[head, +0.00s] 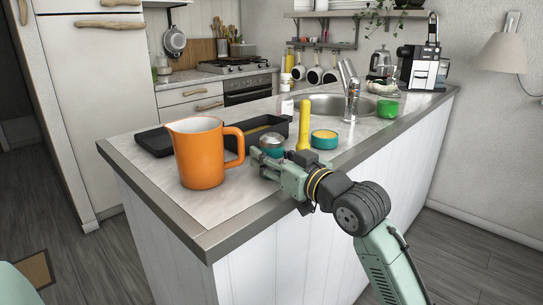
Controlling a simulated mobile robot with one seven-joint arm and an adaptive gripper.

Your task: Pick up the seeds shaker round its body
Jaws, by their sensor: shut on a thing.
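The seeds shaker (272,141) looks like a small teal pot with a silver domed top. It stands upright at the front part of the counter, just behind my gripper (261,161). My gripper reaches in from the right, low over the counter, and is shut on the shaker's body. The gripper hides the lower part of the shaker. I cannot tell whether its base touches the counter.
An orange jug (199,153) stands close on the left. A black tray (255,124) lies behind. A tall yellow cylinder (303,126) and a teal tub with a yellow top (324,139) stand close on the right. The counter's front left corner (205,225) is bare.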

